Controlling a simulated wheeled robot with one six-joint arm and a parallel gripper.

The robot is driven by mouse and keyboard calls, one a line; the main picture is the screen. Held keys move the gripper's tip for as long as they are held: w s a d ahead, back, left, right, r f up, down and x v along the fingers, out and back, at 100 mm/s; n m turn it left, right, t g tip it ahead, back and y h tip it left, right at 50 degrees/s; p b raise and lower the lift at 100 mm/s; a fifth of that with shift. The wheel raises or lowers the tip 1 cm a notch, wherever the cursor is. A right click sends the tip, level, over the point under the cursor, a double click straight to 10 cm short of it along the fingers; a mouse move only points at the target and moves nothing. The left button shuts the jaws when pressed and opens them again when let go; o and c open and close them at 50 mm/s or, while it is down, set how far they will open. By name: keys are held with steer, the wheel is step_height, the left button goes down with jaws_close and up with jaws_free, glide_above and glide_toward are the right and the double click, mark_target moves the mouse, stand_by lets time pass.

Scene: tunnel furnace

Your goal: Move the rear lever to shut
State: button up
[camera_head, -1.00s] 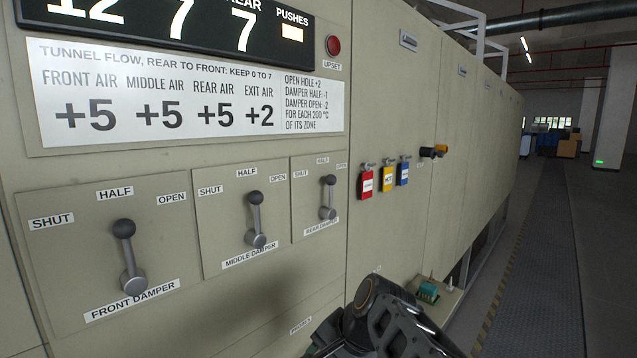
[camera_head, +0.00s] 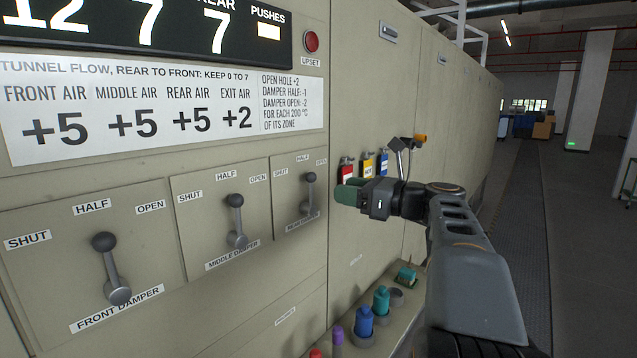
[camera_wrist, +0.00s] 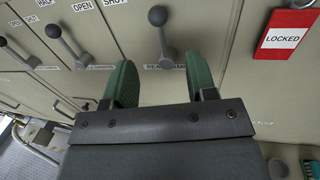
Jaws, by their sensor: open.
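The rear damper lever (camera_head: 308,193) is a grey arm with a dark ball knob on the rightmost damper plate, marked SHUT, HALF and OPEN. It stands close to upright, its knob near the HALF label. In the wrist view the lever (camera_wrist: 161,38) lies ahead, between and beyond the two green fingers. My gripper (camera_head: 349,192) is just right of the lever in the head view, and apart from it. In the wrist view my gripper (camera_wrist: 162,85) is open and empty. The middle damper lever (camera_head: 235,222) and front damper lever (camera_head: 110,268) stand to the left.
Red, yellow and blue tags (camera_head: 366,165) hang behind my gripper; a red LOCKED tag (camera_wrist: 287,30) is close on the right in the wrist view. A ledge below holds blue (camera_head: 364,321) and teal (camera_head: 381,300) bottles. A red UPSET button (camera_head: 311,41) sits above.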

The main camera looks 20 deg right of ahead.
steer(key=p+x, duration=0.1)
steer(key=x, duration=0.7)
steer(key=shift+s, duration=0.1)
